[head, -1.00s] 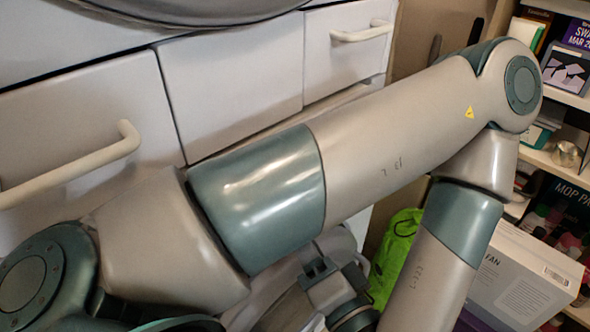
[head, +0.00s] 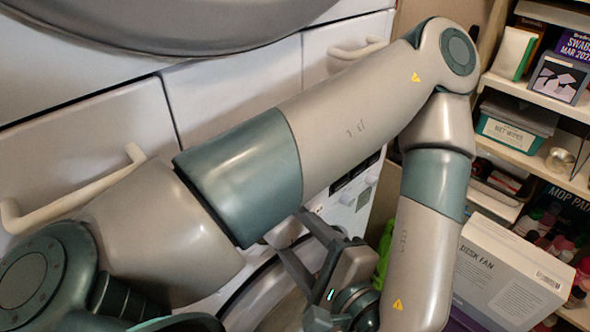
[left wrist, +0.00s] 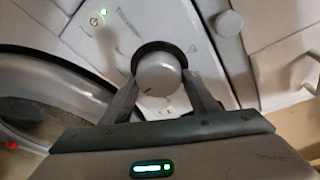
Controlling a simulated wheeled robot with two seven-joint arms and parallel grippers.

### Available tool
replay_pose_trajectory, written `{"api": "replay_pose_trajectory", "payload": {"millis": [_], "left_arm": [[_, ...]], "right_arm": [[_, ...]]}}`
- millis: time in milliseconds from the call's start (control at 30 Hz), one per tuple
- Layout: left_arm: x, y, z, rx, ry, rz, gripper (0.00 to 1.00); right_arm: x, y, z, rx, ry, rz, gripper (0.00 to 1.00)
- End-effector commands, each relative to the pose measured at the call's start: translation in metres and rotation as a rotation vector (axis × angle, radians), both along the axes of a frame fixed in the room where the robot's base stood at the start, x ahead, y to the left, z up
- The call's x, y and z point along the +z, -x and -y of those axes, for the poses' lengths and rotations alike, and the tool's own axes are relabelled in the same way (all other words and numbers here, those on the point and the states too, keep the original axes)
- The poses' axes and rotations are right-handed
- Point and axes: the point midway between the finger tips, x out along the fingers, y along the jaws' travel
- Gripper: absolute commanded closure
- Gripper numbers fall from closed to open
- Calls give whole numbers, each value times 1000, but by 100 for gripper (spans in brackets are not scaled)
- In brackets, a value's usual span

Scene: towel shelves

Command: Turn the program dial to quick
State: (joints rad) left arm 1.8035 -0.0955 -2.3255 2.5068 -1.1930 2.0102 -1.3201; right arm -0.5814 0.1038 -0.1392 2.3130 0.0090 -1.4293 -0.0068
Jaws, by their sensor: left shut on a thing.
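The program dial (left wrist: 160,74) is a round light-grey knob on the machine's white control panel (left wrist: 150,30) in the left wrist view. My left gripper (left wrist: 163,80) is shut on it, with one dark finger at each side. In the head view my left gripper (head: 292,234) reaches up to the panel below my forearm, which hides most of the panel and dial. The dial's markings are too small to read. My right gripper is in neither view.
A smaller knob (left wrist: 228,23) and a lit power button (left wrist: 95,20) flank the dial. The round machine door (left wrist: 45,95) is at left. Drawers with a pale handle (head: 75,190) lie behind my arm. A shelf with a desk fan box (head: 510,270) stands at right.

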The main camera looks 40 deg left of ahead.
Motion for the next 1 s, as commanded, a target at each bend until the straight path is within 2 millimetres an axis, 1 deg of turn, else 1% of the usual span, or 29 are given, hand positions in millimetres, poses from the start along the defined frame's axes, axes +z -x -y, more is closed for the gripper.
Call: {"api": "replay_pose_trajectory", "payload": {"millis": [100, 333, 800, 833, 867, 900, 1000], "left_arm": [[0, 0, 0, 1, -3, -69, 68], [-1, 0, 0, 2, -10, -149, 68], [-1, 0, 0, 2, -11, -166, 68], [-1, 0, 0, 2, -12, -165, 38], [-1, 0, 0, 2, -12, -165, 31], [-1, 0, 0, 2, -12, -165, 26], [-1, 0, 0, 2, -12, -165, 26]], "right_arm": [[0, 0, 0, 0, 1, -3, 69], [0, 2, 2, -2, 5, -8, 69], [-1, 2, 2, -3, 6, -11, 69], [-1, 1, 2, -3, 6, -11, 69], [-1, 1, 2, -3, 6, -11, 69], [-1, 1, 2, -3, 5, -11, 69], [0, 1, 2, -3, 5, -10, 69]]}}
